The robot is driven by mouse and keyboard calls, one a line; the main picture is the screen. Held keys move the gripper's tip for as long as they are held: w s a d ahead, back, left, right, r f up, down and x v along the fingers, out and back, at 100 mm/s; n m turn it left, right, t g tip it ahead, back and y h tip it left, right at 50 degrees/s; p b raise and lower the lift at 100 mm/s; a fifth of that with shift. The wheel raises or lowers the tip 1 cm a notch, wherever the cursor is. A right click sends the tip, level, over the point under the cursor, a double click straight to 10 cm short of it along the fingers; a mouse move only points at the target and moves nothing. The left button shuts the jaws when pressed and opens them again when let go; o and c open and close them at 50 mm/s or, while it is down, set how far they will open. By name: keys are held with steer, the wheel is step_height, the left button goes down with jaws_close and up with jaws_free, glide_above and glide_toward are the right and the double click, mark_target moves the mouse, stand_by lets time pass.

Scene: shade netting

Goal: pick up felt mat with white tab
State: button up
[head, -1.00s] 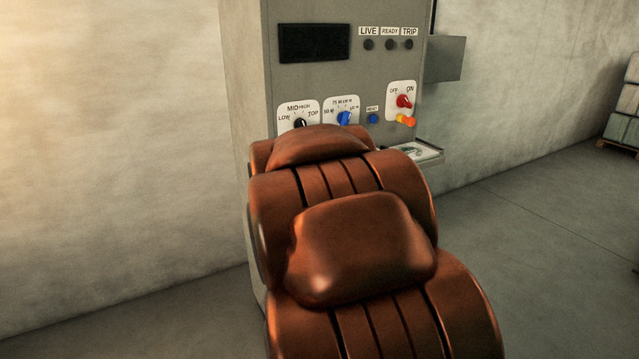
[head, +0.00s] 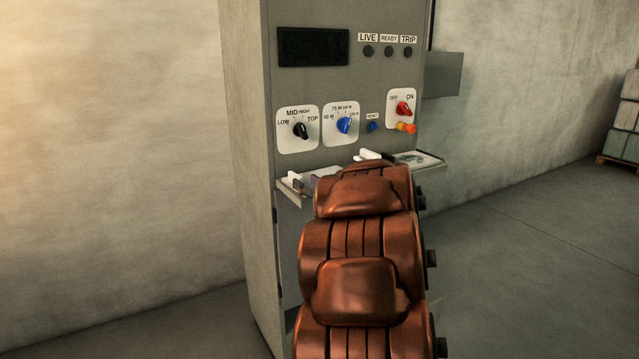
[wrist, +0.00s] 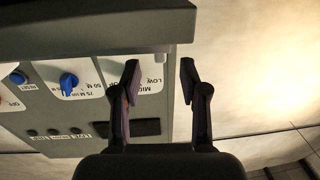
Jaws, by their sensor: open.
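No felt mat with a white tab can be made out for certain. On the shelf (head: 289,188) of the grey cabinet lie a few small things, partly hidden by my arm: a pale and purplish piece (head: 325,174) at the left, a white piece (head: 369,154) further back, and a flat pale item with a dark pattern (head: 416,158) at the right. My gripper (wrist: 160,80) is open and empty in the wrist view, its fingers apart just off the cabinet's edge. In the head view it is hidden behind my arm.
The cabinet (head: 335,75) carries a black knob (head: 300,130), a blue knob (head: 345,125), a red switch (head: 403,108) and a dark display (head: 313,46). A side box (head: 443,75) sticks out at the right. Stacked blocks (head: 627,115) stand far right. The floor between is clear.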

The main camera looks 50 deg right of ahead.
mark_target(290, 172)
steer(key=shift+x, duration=3.5)
steer(key=shift+r, duration=0.1)
jaws_close()
